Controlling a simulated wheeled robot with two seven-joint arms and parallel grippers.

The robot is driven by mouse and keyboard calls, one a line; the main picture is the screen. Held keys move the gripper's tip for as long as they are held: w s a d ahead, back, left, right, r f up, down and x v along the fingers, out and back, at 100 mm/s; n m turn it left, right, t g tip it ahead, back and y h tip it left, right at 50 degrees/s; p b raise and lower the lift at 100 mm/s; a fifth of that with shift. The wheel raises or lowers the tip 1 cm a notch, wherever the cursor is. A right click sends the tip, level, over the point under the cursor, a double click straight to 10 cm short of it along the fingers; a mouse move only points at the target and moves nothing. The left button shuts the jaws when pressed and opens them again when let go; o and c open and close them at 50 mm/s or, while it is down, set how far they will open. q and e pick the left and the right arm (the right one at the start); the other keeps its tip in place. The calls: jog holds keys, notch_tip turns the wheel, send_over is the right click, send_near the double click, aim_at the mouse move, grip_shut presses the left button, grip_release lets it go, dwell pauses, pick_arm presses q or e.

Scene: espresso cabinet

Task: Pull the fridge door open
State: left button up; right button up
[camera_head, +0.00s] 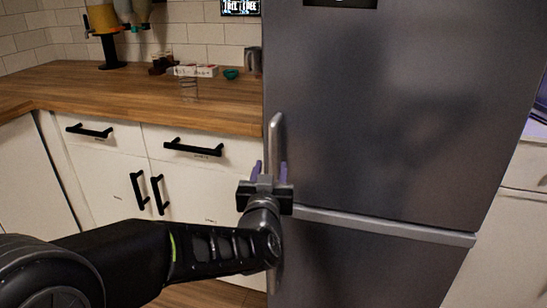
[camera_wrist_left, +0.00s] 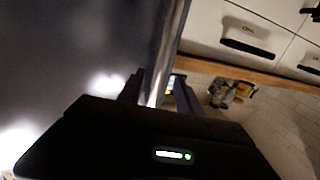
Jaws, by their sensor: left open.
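The fridge (camera_head: 395,110) is a tall dark grey metal unit in the right half of the head view, its upper door closed. A vertical silver handle (camera_head: 277,138) runs along that door's left edge. My left gripper (camera_head: 269,172) is open at the lower part of the handle, its purple fingers on either side of it in the picture. In the left wrist view the fingers (camera_wrist_left: 160,92) stand apart with the handle (camera_wrist_left: 163,60) reaching down between them; I cannot tell whether they touch it. The gripper body hides the handle's lower part. My right gripper is not in view.
White cabinets with black handles (camera_head: 193,148) and a wooden counter (camera_head: 130,92) stand left of the fridge. The counter holds a drink dispenser (camera_head: 105,30), a small teal bowl (camera_head: 231,74) and a wire rack (camera_head: 190,88). A lower fridge door (camera_head: 370,265) is below a silver strip.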

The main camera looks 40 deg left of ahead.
aim_at(272, 158)
pick_arm(q)
jog(key=x, duration=0.6)
jog(key=shift+w+a, duration=0.1)
grip_shut()
dwell(0.3)
dwell(1.0)
